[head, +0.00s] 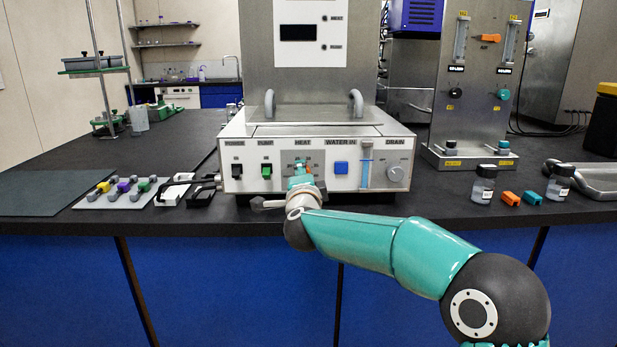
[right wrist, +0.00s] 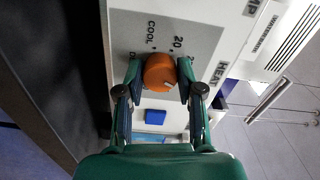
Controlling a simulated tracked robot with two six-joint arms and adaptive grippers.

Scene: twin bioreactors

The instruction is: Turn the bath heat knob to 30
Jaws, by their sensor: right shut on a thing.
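The bath heat knob (right wrist: 159,72) is orange and round, with a small pale mark at its lower right edge in the right wrist view. My right gripper (right wrist: 160,80) is shut on it, one finger on each side. The panel beside the knob reads COOL and 20; I cannot read a 30. In the head view my right gripper (head: 302,178) reaches the HEAT section of the bath's front panel (head: 323,185) and hides most of the knob. My left gripper is not in view.
The panel also has a POWER switch (head: 236,170), a green PUMP switch (head: 266,170), a blue WATER IN button (head: 341,167) and a grey DRAIN knob (head: 396,174). Bottles (head: 483,186) and clips stand at right. A tray with coloured clips (head: 122,190) lies at left.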

